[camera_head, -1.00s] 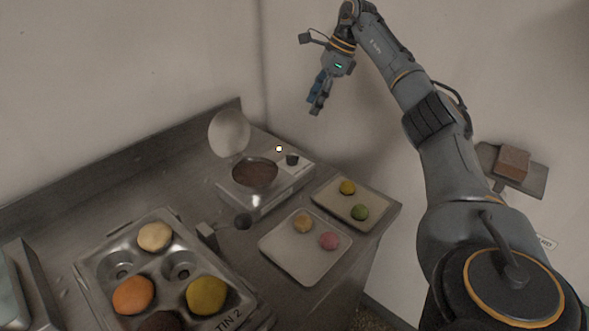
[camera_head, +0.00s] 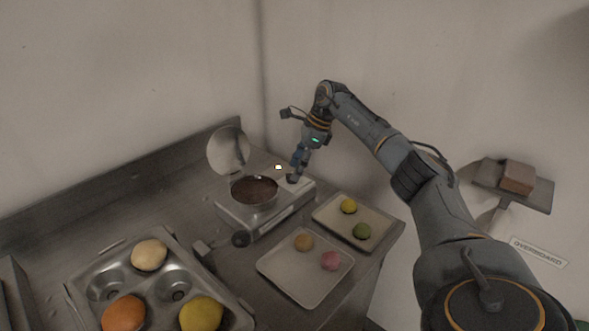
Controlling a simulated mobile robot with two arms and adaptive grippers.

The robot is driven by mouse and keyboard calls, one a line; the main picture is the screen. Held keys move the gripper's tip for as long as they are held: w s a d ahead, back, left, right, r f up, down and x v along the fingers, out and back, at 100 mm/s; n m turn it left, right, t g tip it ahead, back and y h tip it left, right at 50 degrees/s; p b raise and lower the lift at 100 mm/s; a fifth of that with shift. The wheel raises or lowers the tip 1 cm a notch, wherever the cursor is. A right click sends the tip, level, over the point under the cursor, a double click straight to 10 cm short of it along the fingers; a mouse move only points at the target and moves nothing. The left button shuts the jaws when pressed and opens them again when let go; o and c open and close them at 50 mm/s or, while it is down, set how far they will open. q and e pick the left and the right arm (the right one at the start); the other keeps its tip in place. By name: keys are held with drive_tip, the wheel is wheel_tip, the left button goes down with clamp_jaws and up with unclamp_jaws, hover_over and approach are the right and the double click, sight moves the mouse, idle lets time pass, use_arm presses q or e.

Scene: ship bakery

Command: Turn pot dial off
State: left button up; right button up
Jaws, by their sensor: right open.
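The pot (camera_head: 254,190) sits in a metal heating unit (camera_head: 268,218) on the counter, with dark brown contents and its round lid (camera_head: 229,148) standing up behind it. The dial, a small dark knob on the unit's top right of the pot, was clear earlier and is now mostly hidden by my right gripper (camera_head: 293,178). My right gripper points down with its fingertips at the dial; I cannot tell whether they touch it. It is open. My left gripper is out of view.
Two trays with round coloured pieces, a front tray (camera_head: 297,285) and a back tray (camera_head: 375,233), lie right of the unit. A muffin tin (camera_head: 205,275) stands at front left. Walls close off the back and right.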

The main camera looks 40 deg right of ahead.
drive_tip(key=shift+x, duration=0.85)
drive_tip(key=shift+c, duration=0.4)
clamp_jaws()
